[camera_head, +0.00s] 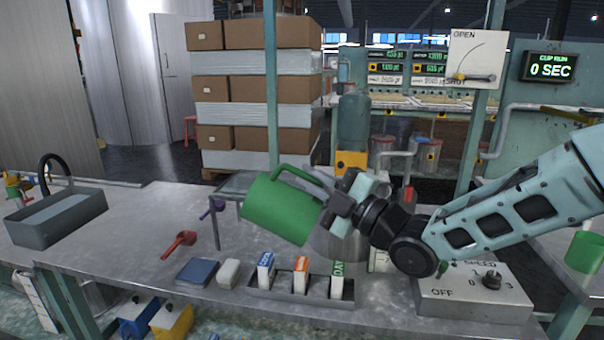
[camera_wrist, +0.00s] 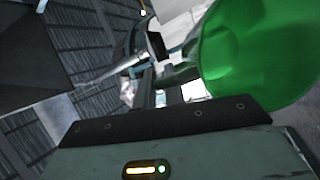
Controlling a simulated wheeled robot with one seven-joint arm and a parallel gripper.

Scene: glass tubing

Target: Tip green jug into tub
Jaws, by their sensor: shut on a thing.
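The green jug (camera_head: 278,208) is in the air above the middle of the bench, tilted far over nearly onto its side, with its handle uppermost. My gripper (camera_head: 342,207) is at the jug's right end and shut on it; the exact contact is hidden. In the wrist view the jug (camera_wrist: 262,50) fills the upper right, its inside partly visible. I cannot see any contents. A grey rectangular tub (camera_head: 58,225) stands at the bench's left end, well left of the jug. A round metal vessel (camera_head: 345,248) stands behind the jug, partly hidden.
A speed control box (camera_head: 475,295) is at front right. A green post (camera_head: 271,80) rises behind the jug. Bench between tub and scoop is mostly clear.

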